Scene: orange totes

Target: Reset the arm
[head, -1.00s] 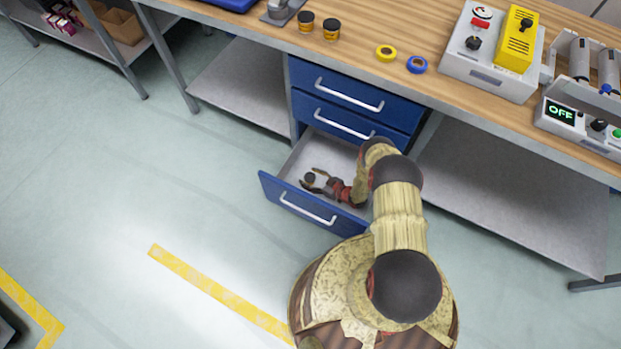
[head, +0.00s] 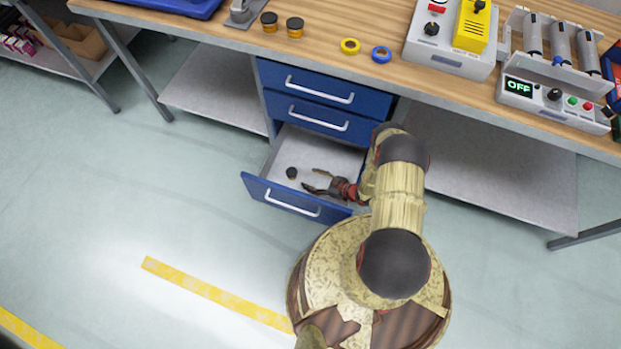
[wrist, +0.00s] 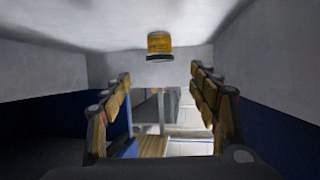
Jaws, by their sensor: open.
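My gripper (head: 319,180) is open and empty, low inside the pulled-out bottom drawer (head: 293,208) in the head view. A small jar with a black lid (head: 291,173) stands in the drawer to the left of my fingertips, apart from them. In the wrist view the jar (wrist: 159,46) shows a yellow body and dark lid, upside down in the picture, ahead of and between my two open fingers (wrist: 164,110). My arm reaches over the drawer's right side.
Two closed blue drawers (head: 320,106) sit above the open one. Open floor (head: 130,190) lies to the left.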

